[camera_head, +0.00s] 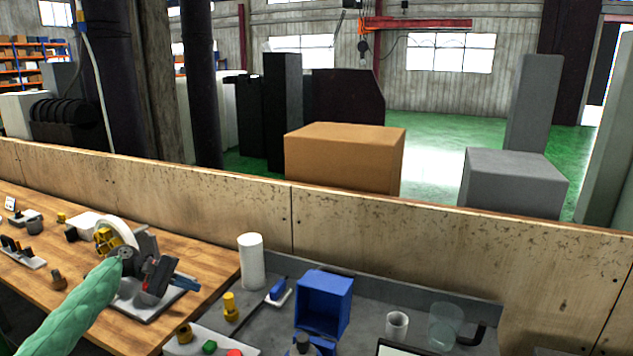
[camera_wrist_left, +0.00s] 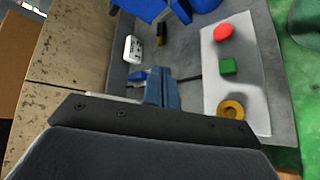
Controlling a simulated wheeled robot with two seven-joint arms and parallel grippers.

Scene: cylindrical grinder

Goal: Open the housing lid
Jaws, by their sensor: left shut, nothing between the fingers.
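The grinder (camera_head: 120,231) stands on the wooden table at the left of the head view, with a pale round part and yellow parts. My left arm and gripper cover part of it. I cannot clearly tell its housing lid from the rest. My left gripper (camera_head: 187,283) has its blue fingers to the right of the grinder's round part, pointing right, in front of it in the picture. Its fingers (camera_wrist_left: 162,88) are shut and empty in the left wrist view, over the grey table. The grinder does not show in the wrist view. My right gripper is not in view.
A blue bin (camera_head: 324,301), a white cylinder (camera_head: 251,262) and a yellow peg (camera_head: 230,306) stand on the grey table. A board with colored shapes (camera_wrist_left: 236,75) lies beside the fingers in the wrist view. A low wall (camera_head: 200,198) runs behind the tables.

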